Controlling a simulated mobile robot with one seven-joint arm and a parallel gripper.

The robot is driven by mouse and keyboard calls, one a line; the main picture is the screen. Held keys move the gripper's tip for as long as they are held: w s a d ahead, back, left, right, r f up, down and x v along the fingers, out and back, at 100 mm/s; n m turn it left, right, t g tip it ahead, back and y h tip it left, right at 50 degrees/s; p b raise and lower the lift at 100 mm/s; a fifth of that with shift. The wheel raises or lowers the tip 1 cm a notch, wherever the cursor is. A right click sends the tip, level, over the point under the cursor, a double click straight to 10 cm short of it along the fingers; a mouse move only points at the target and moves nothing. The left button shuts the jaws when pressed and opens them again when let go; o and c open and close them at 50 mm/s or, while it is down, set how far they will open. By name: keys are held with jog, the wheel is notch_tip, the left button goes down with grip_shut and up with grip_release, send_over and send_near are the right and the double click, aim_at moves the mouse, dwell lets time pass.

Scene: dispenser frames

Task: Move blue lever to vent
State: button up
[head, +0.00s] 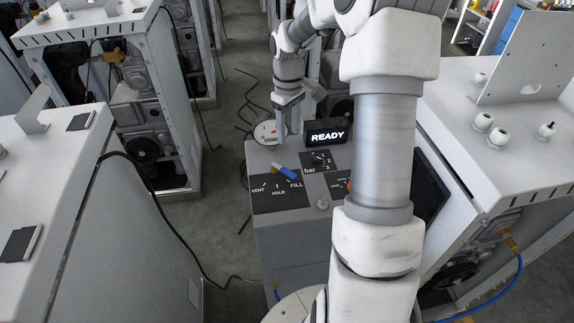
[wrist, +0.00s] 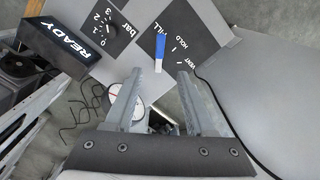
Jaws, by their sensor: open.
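The blue lever (head: 286,171) has a blue grip and a whitish end. It sits at a black plate (head: 273,203) marked VENT, HOLD and FILL on the grey console top. Its blue end lies by the FILL label, away from VENT. My gripper (head: 283,128) is above and behind the lever in the head view. In the wrist view my gripper (wrist: 160,74) is open and empty, with its fingers apart. The lever (wrist: 159,52) shows just beyond the gap between the fingertips, apparently not touched, and partly covers the FILL label.
A black READY display (head: 326,132) stands at the console's back, with a round gauge (head: 267,132) to its left. A bar dial (head: 318,160) sits right of the lever. White cabinets (head: 45,200) flank the console. A black cable hangs at the left.

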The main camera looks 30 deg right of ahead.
aim_at(288, 171)
notch_tip(288, 171, down, 14)
jog(key=shift+f, duration=0.15)
dwell(0.3)
grip_shut()
dwell(1.3)
